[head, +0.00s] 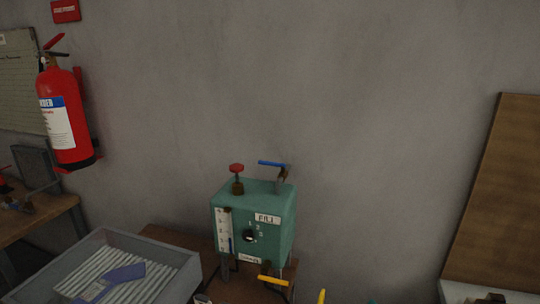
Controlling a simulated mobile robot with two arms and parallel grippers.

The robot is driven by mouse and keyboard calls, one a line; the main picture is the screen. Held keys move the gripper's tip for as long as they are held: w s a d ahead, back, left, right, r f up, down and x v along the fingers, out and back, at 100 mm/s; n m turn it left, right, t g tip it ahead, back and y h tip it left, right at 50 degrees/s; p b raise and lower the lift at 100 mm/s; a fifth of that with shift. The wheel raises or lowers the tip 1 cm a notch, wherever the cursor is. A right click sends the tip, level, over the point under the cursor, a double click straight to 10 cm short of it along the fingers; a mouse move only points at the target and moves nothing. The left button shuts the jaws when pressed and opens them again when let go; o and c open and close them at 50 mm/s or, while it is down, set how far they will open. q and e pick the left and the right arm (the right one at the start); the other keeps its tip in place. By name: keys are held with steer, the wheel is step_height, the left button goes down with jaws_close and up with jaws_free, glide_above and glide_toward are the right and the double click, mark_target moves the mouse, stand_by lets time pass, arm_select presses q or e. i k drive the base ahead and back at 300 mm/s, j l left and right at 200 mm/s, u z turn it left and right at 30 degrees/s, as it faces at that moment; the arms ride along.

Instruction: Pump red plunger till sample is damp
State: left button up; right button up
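The red plunger (237,168) is a round red knob on a short stem. It stands upright on the top left of a green box (284,230) with a "FILL" label, a dial and a level gauge (224,232) on its front. A blue lever handle (272,163) sits on a valve at the top right of the box. A yellow handle (272,281) is low at the front. I cannot make out the sample. Neither of my grippers shows in the head view.
The box stands on a brown table (165,236) against a grey wall. A grey tray (192,276) with white ribbed contents and a blue-handled item is at its left. A fire extinguisher (66,120) hangs at the far left. A brown board (495,190) leans at the right.

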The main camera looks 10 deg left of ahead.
mark_target(236, 168)
steer(key=k+j+z, duration=0.1)
steer(key=j+z, duration=0.35)
steer(key=k+j+z, duration=0.2)
steer(key=j+z, duration=0.25)
steer(key=k+j+z, duration=0.2)
steer(key=z, duration=0.25)
steer(key=j, duration=0.1)
